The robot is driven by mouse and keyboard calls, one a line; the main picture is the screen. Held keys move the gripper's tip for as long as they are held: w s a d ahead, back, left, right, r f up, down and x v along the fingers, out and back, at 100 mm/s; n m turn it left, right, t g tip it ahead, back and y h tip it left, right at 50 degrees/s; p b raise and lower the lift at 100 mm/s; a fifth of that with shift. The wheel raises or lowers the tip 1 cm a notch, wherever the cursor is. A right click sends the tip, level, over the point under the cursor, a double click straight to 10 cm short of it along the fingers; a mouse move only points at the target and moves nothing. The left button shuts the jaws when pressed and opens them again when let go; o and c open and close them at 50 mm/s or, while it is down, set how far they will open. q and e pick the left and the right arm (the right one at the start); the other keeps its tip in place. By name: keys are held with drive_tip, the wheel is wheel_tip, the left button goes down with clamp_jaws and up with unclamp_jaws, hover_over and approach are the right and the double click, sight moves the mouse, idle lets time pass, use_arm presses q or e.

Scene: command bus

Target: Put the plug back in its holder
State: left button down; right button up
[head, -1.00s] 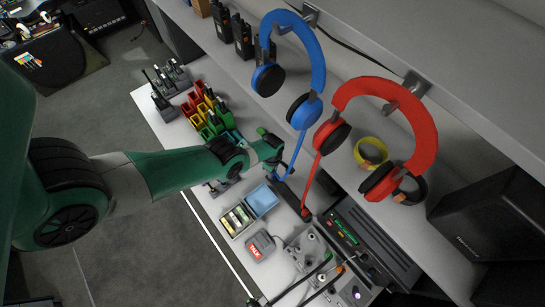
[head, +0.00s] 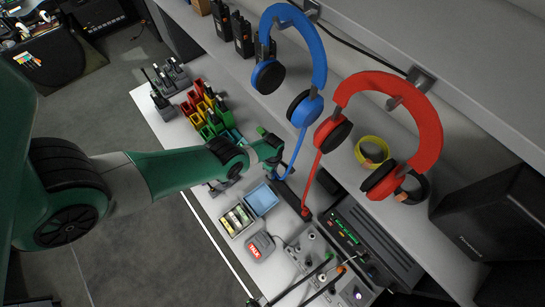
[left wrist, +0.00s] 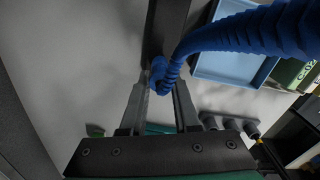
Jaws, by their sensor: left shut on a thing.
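The blue plug (left wrist: 158,76) sits at the end of the blue coiled cord (left wrist: 240,32). The cord hangs from the blue headset (head: 318,60) in the head view. My left gripper (head: 277,172) is shut on the plug; in the left wrist view its fingers (left wrist: 159,105) lie on both sides of it. A dark bar (left wrist: 166,25), which looks like the holder, lies just beyond the plug. Whether the plug touches or enters it cannot be told. The red headset's plug (head: 306,214) is at the bar's near end. My right gripper is not in view.
A light blue tray (head: 262,199) and a box of small items (head: 236,220) stand close by on the bench. A control panel (head: 318,262) and a black radio unit (head: 372,243) stand nearer. Red, yellow and green bins (head: 207,112) stand behind. The red cord (head: 312,178) hangs close right.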

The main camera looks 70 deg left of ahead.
use_arm(q)
drive_tip(key=shift+f, duration=0.25)
drive_tip(key=c, duration=0.6)
unclamp_jaws()
drive_tip(key=shift+o, duration=0.2)
